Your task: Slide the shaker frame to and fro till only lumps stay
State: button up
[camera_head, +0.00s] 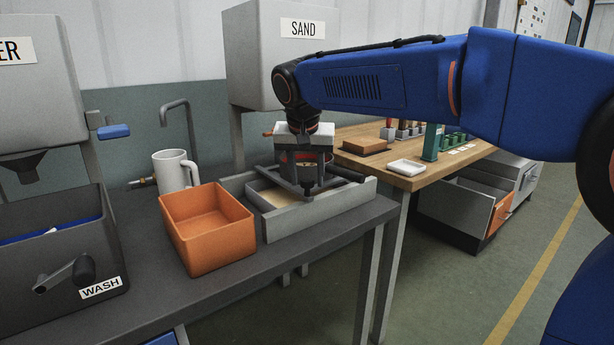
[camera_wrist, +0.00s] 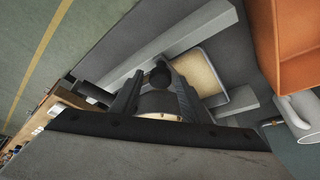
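The shaker stands on the dark bench as a grey frame with low side walls (camera_head: 320,214). A pale tan, sand-coloured surface (camera_head: 270,196) shows inside it, and in the wrist view it is a tan rectangle with a light rim (camera_wrist: 203,72). My gripper (camera_head: 310,190) points down over the frame. In the wrist view its two dark fingers (camera_wrist: 158,88) stand on either side of a dark round knob (camera_wrist: 160,75). I cannot tell whether they press on it. A round part with a tan edge (camera_wrist: 160,116) shows between the fingers. My arm hides some of the frame.
An orange open bin (camera_head: 208,228) stands close to the left of the frame. A white mug (camera_head: 174,171) and a tap (camera_head: 178,108) are behind it. The sand hopper (camera_head: 268,60) is above and behind. A wooden table (camera_head: 420,170) stands to the right.

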grip_shut()
jog(key=shift+s+a, duration=0.6)
jog(key=shift+a, duration=0.3)
jog(key=shift+s+a, duration=0.6)
jog(key=shift+a, duration=0.3)
jog(key=shift+s+a, duration=0.6)
jog(key=shift+a, duration=0.3)
jog(key=shift+o, duration=1.2)
grip_release()
jog(key=v, duration=1.7)
jog(key=shift+r, duration=0.25)
